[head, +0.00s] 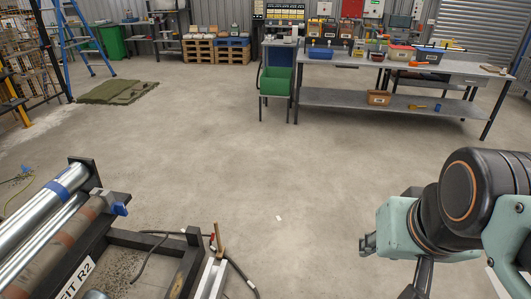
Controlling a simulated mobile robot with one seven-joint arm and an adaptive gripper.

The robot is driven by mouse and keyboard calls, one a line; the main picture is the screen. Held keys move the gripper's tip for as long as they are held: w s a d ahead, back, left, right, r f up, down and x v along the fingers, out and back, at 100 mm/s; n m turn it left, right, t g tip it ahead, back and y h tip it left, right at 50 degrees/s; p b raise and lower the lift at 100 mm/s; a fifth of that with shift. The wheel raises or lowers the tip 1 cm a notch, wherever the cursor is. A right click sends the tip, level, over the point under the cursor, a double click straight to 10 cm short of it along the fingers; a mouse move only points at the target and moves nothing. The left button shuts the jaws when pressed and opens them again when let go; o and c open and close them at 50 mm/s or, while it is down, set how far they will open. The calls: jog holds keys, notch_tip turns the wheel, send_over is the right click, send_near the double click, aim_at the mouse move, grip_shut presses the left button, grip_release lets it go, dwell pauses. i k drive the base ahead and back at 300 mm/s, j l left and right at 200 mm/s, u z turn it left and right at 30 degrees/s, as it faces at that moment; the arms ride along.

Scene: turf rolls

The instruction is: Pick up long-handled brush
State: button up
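I cannot make out a long-handled brush for certain in the head view. A small yellow and blue item (418,106) lies on the lower shelf of the long metal workbench (345,97), too small to identify. An orange item (418,64) lies on the bench top near its front edge, also too small to name. My arm fills the lower right corner, over the floor and well short of the bench.
A roller stand (75,250) with a trailing black cable stands at the lower left. A blue ladder (72,42) and a green turf piece (117,91) are at the back left. The middle floor is mostly clear.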

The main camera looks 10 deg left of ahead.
aim_at(221, 251)
jog(key=i+u, duration=0.15)
jog(key=i, duration=0.45)
jog(key=i+l+u, duration=0.1)
jog(key=i, duration=0.5)
jog(key=i+u, duration=0.75)
jog(key=u, duration=0.25)
